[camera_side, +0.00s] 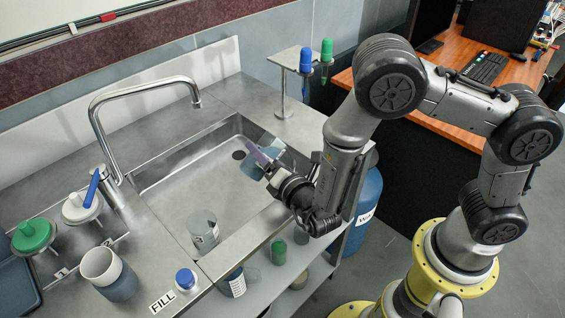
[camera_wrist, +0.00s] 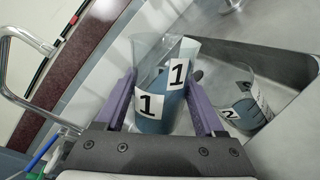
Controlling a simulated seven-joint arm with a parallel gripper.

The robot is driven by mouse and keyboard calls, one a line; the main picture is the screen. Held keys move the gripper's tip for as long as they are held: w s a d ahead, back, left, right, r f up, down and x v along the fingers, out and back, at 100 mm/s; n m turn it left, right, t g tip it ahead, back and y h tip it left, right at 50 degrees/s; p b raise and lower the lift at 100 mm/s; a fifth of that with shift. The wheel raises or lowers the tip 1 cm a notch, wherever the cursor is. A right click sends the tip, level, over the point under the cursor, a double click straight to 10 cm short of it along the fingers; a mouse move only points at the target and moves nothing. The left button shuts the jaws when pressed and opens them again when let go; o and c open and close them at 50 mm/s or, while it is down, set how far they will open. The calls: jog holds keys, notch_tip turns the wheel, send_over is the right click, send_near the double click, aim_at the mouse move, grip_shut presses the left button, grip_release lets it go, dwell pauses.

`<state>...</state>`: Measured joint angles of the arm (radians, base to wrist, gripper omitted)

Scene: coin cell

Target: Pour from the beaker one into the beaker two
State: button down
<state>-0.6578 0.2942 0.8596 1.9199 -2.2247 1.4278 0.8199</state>
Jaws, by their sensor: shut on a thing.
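Beaker one (camera_wrist: 153,104) is a clear beaker with blue-grey liquid and labels reading 1. My gripper (camera_wrist: 160,84) is shut on it, with a purple finger on each side. In the side view, my gripper (camera_side: 262,160) holds beaker one (camera_side: 256,168), which looks tilted, above the right part of the sink. Beaker two (camera_side: 203,233), clear with a label, stands in the near left part of the sink, apart from beaker one. In the wrist view, beaker two (camera_wrist: 247,101) shows a label reading 2 to the right of the gripper. I cannot tell how much it holds.
The steel sink (camera_side: 165,192) has free floor around beaker two. A curved tap (camera_side: 140,88) rises at its left. A rack (camera_side: 284,112) with blue and green capped tubes stands behind right. A white and grey cup (camera_side: 108,273) and a blue FILL button (camera_side: 186,279) sit on the near counter.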

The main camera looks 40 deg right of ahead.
jog(key=shift+f+m, duration=0.1)
jog(key=shift+m, duration=0.2)
dwell(0.9)
jog(key=shift+r+m, duration=0.3)
jog(key=shift+m, duration=0.2)
dwell(1.2)
